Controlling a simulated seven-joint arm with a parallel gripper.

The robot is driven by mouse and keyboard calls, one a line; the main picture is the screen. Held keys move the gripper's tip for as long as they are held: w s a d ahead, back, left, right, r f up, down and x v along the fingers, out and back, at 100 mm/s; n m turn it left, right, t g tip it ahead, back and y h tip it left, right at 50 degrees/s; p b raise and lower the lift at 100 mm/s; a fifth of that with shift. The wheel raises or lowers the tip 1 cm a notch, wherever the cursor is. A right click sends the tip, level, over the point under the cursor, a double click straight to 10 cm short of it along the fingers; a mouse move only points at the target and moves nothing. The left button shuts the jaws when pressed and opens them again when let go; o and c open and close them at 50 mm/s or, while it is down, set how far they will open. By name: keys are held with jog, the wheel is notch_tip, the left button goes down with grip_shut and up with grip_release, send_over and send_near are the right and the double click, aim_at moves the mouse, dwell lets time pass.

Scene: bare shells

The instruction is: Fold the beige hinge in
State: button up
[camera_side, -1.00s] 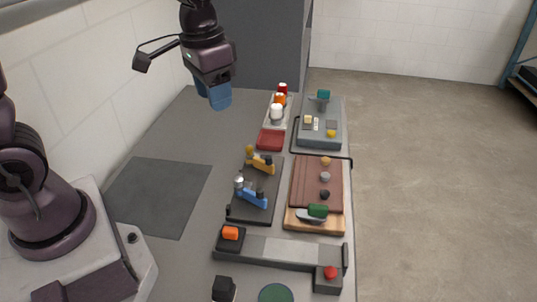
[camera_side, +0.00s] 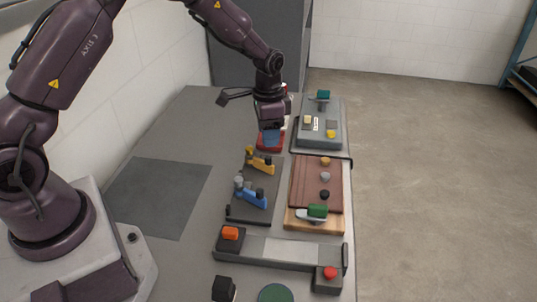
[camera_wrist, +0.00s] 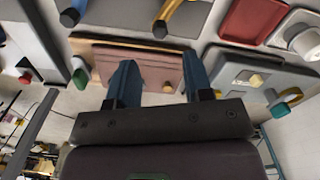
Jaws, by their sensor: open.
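No hinge in view is plainly beige. The nearest in colour is a mustard-yellow hinged piece (camera_side: 260,162) on a dark plate (camera_side: 240,212); it also shows at the top of the wrist view (camera_wrist: 172,14). A blue hinged piece (camera_side: 251,196) is on the same plate, nearer the side camera. My gripper (camera_side: 270,138) points down over the red tray, just beyond the yellow piece in the side view. In the wrist view my gripper (camera_wrist: 159,62) has its two blue fingers wide apart with nothing between them. I cannot tell its exact height.
A red tray (camera_side: 264,146) is partly hidden behind my gripper. A brown panel (camera_side: 307,181) with several knobs lies right of the dark plate. A grey box (camera_side: 334,141) with a teal handle (camera_side: 323,94) stands beyond it.

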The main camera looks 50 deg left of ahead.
aim_at(268, 157)
notch_tip(268, 157, down, 7)
jog(key=shift+f, duration=0.1)
dwell(0.3)
grip_shut()
